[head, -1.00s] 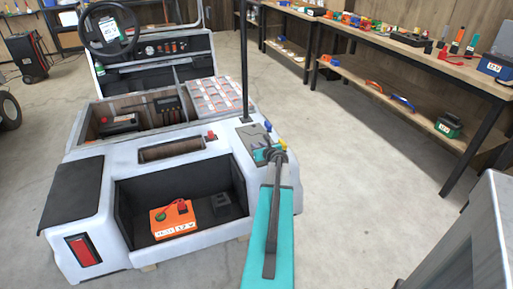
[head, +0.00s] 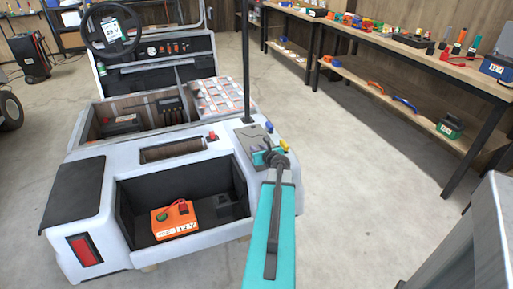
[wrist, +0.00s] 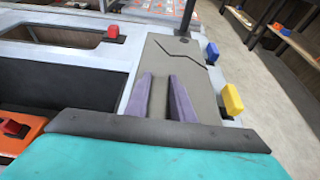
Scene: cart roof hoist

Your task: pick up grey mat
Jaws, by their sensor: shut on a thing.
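The grey mat (head: 250,135) lies on the white rear right corner of the cart, beside the upright black post. In the wrist view the grey mat (wrist: 178,62) is a flat grey sheet with a dark jagged line across its far part. My gripper (head: 266,156) is at the mat's near end. In the wrist view the two purple fingers of my gripper (wrist: 167,100) point forward over the mat, with a narrow strip of grey between them. They are shut on the mat. The fingertips' exact contact is hard to see.
A blue block (wrist: 213,52) and a yellow block (wrist: 232,100) sit along the mat's right edge. An orange battery (head: 174,219) stands in the open bay to the left. A long workbench (head: 420,60) runs along the right; the floor between is clear.

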